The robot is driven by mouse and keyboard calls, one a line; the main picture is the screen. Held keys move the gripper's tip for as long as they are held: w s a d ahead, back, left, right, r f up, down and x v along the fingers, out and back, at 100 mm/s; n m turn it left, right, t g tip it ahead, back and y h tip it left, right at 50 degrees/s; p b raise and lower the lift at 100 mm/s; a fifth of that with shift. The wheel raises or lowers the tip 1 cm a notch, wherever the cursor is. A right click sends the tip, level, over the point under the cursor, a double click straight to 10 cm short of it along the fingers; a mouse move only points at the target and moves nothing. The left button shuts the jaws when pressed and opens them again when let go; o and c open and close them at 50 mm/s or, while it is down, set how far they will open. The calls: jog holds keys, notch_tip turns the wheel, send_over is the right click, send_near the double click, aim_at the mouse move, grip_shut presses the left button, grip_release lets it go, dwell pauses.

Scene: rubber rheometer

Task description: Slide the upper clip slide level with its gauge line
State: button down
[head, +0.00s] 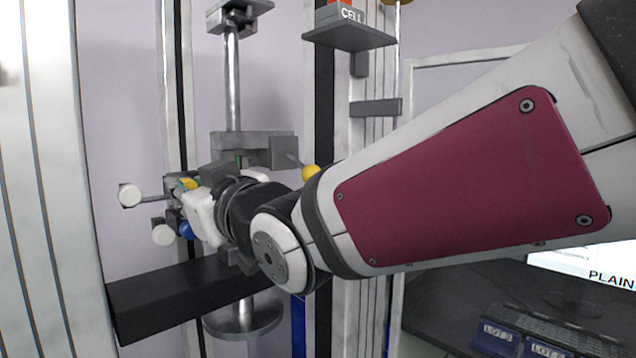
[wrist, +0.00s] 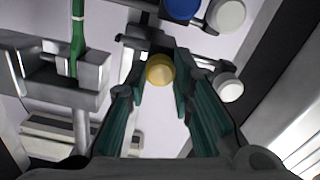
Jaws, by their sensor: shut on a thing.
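My gripper (wrist: 160,62) is shut on a yellow knob (wrist: 160,71), which sits between its two dark green finger pads. The knob appears to belong to the upper clip slide (wrist: 150,40), a dark block mostly hidden behind the fingers. In the head view a bit of yellow (head: 188,184) shows at my gripper (head: 190,200), above a blue knob (head: 186,230). The green rubber strip (wrist: 78,45) stands left of my gripper in the wrist view, with a pale gauge line (wrist: 78,18) across it. I cannot tell whether the slide is level with a line.
White knobs (head: 130,195) stick out left of my gripper. Another yellow ball (head: 310,172) on a rod is close to my wrist. A black beam (head: 165,300) lies below, and the grey clamp (head: 270,150) stands behind. A CELL shelf (head: 349,36) is above.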

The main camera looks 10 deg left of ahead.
jog(key=shift+f, duration=0.55)
jog(key=c, duration=1.4)
grip_release()
jog(key=shift+o, duration=0.2)
jog(key=v, duration=1.2)
